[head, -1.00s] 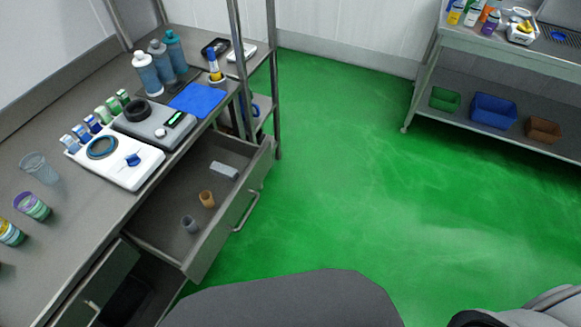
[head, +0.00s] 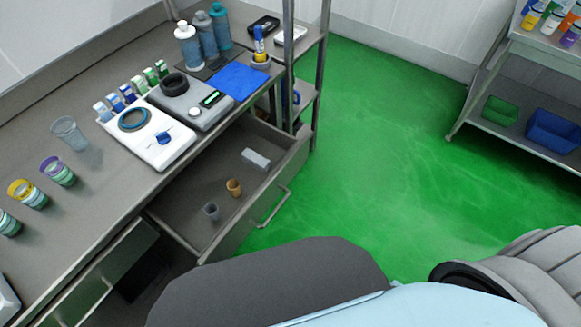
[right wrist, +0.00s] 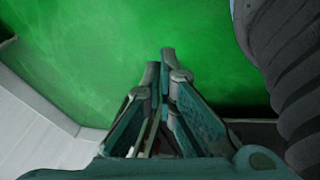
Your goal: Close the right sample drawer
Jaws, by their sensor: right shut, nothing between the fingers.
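The right sample drawer (head: 222,236) stands pulled out from under the steel bench in the head view. Its bar handle (head: 273,206) is on the front face. Inside lie a grey block (head: 256,159), a small tan cup (head: 234,187) and a small grey cup (head: 211,211). My right gripper (right wrist: 161,68) shows in the right wrist view, shut and empty over the green floor, with no drawer or handle in that view. My left gripper is not in view.
The bench top holds a white device (head: 165,149), a grey scale (head: 183,101), a blue cloth (head: 238,81), bottles and several cups. Another drawer (head: 100,268) sits left of the open one. Green floor (head: 385,150) is clear before a shelf rack (head: 500,75).

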